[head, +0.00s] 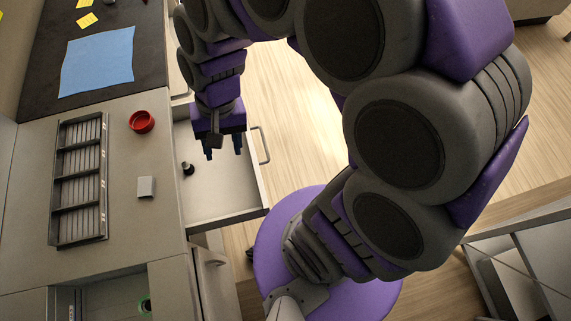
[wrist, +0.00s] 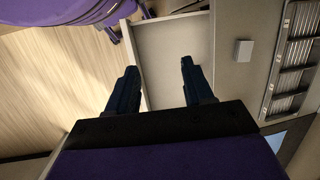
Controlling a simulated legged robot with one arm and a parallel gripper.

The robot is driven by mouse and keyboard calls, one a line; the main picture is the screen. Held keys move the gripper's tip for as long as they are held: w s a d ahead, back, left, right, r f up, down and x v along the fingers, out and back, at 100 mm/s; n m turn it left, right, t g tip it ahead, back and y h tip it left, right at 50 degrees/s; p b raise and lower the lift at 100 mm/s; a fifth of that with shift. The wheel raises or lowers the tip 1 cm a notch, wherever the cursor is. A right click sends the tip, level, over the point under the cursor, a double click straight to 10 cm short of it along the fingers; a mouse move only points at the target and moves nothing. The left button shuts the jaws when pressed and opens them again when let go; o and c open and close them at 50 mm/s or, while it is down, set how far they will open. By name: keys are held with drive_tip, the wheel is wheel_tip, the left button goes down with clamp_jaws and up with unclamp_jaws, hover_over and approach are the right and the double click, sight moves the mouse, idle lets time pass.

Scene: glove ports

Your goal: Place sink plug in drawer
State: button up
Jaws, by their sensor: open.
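The drawer (head: 225,200) is pulled open from the counter, and its pale inside also shows in the wrist view (wrist: 165,40). A small dark object (head: 187,168), which looks like the sink plug, lies inside the drawer near its counter side. I cannot make it out in the wrist view. My gripper (head: 223,150) is above the drawer, pointing down, to the right of the small dark object and apart from it. In the wrist view its fingers (wrist: 160,75) are spread, with nothing seen between them.
A red cup (head: 142,121), a light grey block (head: 146,187) and a slatted dark rack (head: 78,180) are on the counter left of the drawer. A blue sheet (head: 97,61) lies on a dark surface behind. A drawer handle (head: 261,146) sticks out over open wooden floor.

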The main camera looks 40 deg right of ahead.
drive_tip(key=s+d+r+n+h, duration=0.1)
drive_tip(key=s+d, duration=0.2)
drive_tip(key=s, duration=0.3)
drive_tip(key=s+d+r+n+h, duration=0.1)
drive_tip(key=s+d+r+n, duration=0.1)
drive_tip(key=s, duration=0.5)
drive_tip(key=shift+d+r+n, duration=0.15)
drive_tip(key=shift+d+n, duration=0.15)
drive_tip(key=shift+d, duration=0.6)
drive_tip(key=shift+a, duration=0.1)
